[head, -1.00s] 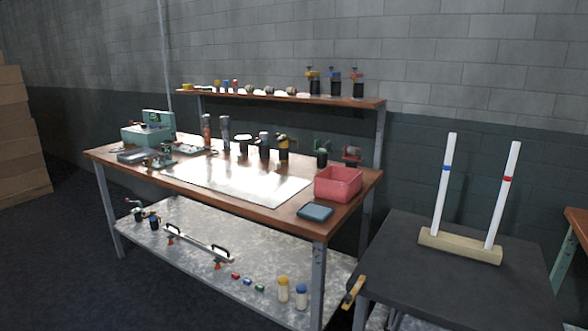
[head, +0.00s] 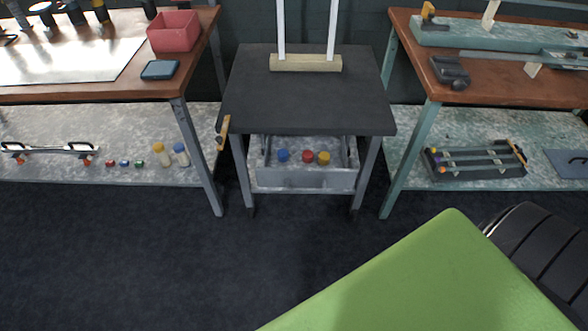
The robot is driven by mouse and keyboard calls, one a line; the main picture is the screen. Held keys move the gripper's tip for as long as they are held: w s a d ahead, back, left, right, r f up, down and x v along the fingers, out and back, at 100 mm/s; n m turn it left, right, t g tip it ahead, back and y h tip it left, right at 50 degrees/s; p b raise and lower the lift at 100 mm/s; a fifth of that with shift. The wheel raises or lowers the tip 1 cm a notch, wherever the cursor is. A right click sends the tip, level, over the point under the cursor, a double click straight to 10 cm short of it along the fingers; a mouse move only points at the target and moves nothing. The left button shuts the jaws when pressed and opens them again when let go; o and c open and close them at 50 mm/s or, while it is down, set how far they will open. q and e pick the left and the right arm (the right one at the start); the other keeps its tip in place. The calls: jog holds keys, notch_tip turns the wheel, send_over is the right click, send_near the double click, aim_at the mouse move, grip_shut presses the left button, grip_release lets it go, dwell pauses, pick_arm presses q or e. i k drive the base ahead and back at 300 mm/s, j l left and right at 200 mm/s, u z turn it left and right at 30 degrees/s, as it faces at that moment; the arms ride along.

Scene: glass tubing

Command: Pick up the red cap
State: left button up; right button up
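The red cap (head: 308,156) sits in a grey drawer or tray (head: 300,179) under the small dark table. A blue cap (head: 283,155) is to its left and a yellow cap (head: 323,158) to its right, in a row. Neither of my grippers shows in the head view, so nothing is seen near the caps.
The small dark table (head: 308,90) has a wooden block (head: 305,63) with two white tubes on top. Workbenches stand at left (head: 190,75) and right (head: 420,75). A large green surface (head: 430,280) fills the lower right, beside a black ribbed object (head: 545,245). Dark floor before the table is clear.

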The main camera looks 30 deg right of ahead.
aim_at(307, 156)
jog(key=i+j+z, duration=0.15)
jog(key=z, duration=0.2)
jog(key=i+j+z, duration=0.2)
jog(key=z, duration=0.2)
jog(key=i+j+z, duration=0.35)
jog(key=k+l, duration=0.1)
